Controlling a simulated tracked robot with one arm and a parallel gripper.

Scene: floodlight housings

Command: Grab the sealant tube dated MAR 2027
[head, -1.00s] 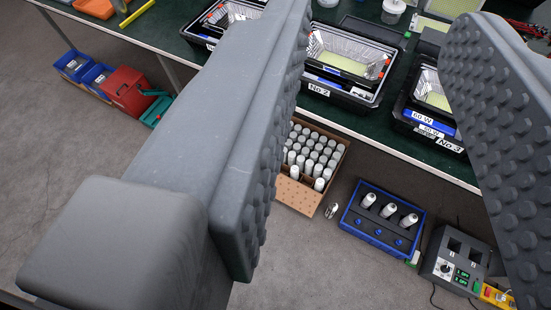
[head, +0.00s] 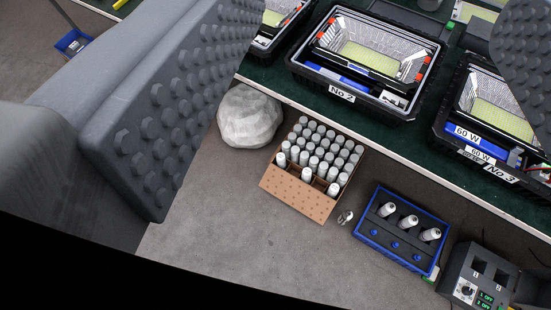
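Several pale tubes (head: 318,150) stand upright and close together in a cardboard box (head: 297,195) on the floor. Three more white cylinders (head: 408,222) stand in a blue-rimmed tray (head: 379,252) to its right. I cannot tell which of these are sealant tubes, and no date can be read. My gripper (head: 365,95) is open and empty, its two grey studded fingers wide apart at the left and upper right. The fingers are much nearer the camera than the box and tray. The left finger hides part of the floor, and the right hides part of the bench.
A green-topped bench (head: 270,72) holds floodlight housings in black bins, No 2 (head: 352,103) and No 3 (head: 455,140). A grey rock (head: 250,117) lies left of the box, and a small shiny object (head: 345,217) lies between box and tray. A grey device (head: 478,275) stands lower right.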

